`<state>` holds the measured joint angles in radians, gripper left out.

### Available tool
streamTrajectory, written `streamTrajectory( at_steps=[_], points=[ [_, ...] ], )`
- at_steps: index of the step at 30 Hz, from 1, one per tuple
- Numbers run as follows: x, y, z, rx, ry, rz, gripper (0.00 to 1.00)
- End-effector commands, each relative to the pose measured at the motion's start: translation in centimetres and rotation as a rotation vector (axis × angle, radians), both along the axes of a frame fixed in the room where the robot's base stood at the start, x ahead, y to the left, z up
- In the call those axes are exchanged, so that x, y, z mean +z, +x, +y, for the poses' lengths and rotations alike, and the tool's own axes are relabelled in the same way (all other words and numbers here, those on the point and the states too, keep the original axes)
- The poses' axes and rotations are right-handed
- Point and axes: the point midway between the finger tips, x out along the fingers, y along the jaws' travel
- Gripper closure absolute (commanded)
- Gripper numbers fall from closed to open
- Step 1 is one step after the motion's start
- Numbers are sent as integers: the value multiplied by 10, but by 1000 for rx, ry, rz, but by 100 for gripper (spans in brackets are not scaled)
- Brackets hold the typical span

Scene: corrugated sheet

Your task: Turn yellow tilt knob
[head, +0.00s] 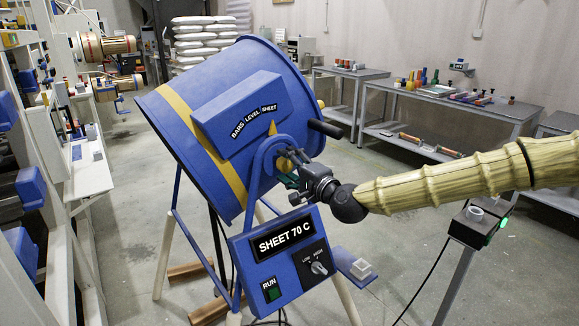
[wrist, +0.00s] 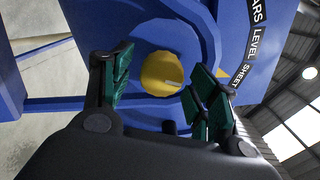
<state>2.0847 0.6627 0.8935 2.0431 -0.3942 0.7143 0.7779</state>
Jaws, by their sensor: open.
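The yellow tilt knob (wrist: 158,73) is a round disc on the blue side bracket of the drum. It shows between my fingertips in the wrist view. In the head view the knob (head: 285,163) is partly hidden by my gripper (head: 290,176). My gripper (wrist: 163,80) is open, with green-padded fingers either side of the knob in the picture; I cannot tell whether they touch it. The blue drum (head: 185,130) is tilted and has a yellow band and a "BARS LEVEL SHEET" plate (head: 250,118).
A blue control box (head: 285,255) reading "SHEET 70 C" sits below my gripper, with a green RUN button and a LOW/HIGH switch. A black handle (head: 325,130) sticks out beside the knob. Benches (head: 440,95) stand at the back right. A white rack (head: 75,150) is at left.

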Motion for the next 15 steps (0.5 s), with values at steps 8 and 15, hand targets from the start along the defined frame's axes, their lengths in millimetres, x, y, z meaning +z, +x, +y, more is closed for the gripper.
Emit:
streamTrajectory(
  at_steps=[8,15],
  points=[
    [0,-8,-5,1,-1,1,40],
    [1,-37,-27,0,2,-1,40]
  ],
)
